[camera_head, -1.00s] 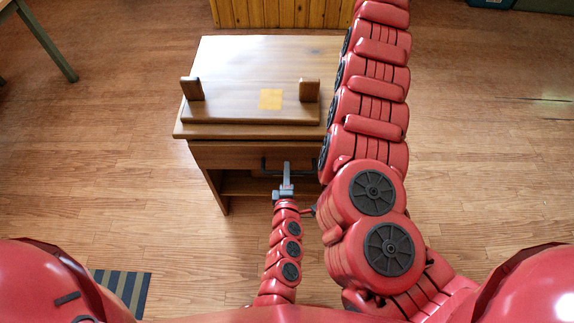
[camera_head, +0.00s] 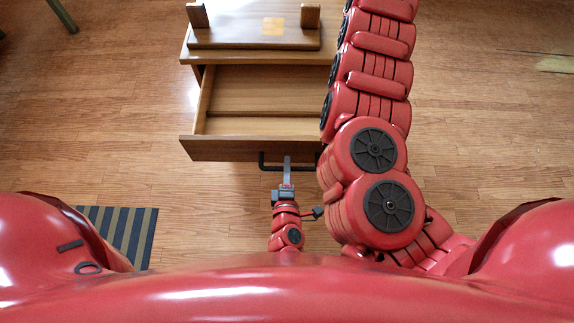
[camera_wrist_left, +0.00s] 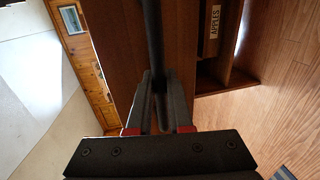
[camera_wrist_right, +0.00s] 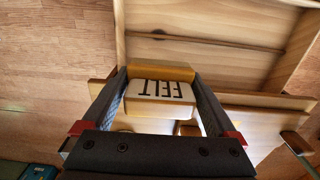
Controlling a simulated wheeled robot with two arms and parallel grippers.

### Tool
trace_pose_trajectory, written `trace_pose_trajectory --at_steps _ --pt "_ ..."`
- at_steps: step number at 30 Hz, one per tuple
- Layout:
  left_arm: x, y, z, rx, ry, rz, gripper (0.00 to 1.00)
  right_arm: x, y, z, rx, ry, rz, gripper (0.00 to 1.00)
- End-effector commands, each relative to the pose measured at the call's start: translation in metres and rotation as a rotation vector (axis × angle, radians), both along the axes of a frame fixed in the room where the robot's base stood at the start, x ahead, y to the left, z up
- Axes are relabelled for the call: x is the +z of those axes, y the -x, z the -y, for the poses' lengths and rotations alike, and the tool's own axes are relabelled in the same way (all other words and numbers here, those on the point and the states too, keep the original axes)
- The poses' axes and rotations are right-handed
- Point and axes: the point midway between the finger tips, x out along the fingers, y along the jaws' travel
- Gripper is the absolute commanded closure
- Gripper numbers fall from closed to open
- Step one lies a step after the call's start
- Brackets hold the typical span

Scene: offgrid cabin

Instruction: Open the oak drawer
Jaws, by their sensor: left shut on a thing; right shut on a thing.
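The oak drawer (camera_head: 225,149) stands pulled out from the oak cabinet (camera_head: 250,58), and the part of its inside that I see in the head view looks empty. Its dark bar handle (camera_head: 268,167) is on the front. My left gripper (camera_head: 287,166) is shut on this handle; in the left wrist view the dark bar (camera_wrist_left: 153,40) runs between the fingers (camera_wrist_left: 160,98). My right gripper (camera_wrist_right: 160,84) is shut on a pale block marked FELT (camera_wrist_right: 158,92). The right hand is outside the head view.
A wooden stand (camera_head: 250,38) with two upright posts rests on the cabinet top. A striped mat (camera_head: 120,232) lies on the floor at lower left. In the left wrist view, a box marked APPLES (camera_wrist_left: 212,28) sits in an open shelf. The floor left of the drawer is clear.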

Motion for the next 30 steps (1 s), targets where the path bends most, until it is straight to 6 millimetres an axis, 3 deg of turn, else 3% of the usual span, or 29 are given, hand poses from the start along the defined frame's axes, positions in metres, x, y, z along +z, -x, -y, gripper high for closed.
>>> trace_pose_trajectory --at_steps 14,15,19,30 --pt "0.0002 0.0 0.0011 -0.003 0.001 0.0 1.0 0.0 -0.0001 0.0 0.0 0.0 0.0 0.68" --pt "0.0001 0.0 0.0011 -0.003 0.001 0.0 0.74 0.0 -0.0001 0.0 0.0 0.0 0.0 0.68" --pt "0.0004 -0.0002 0.0008 -0.002 0.0 0.0 0.53 0.0 -0.0001 0.0 0.0 0.0 0.0 0.68" --pt "0.0013 -0.0005 0.0004 0.0 0.0 0.001 0.53 0.0006 -0.0001 0.0 0.0 0.0 0.0 0.68"
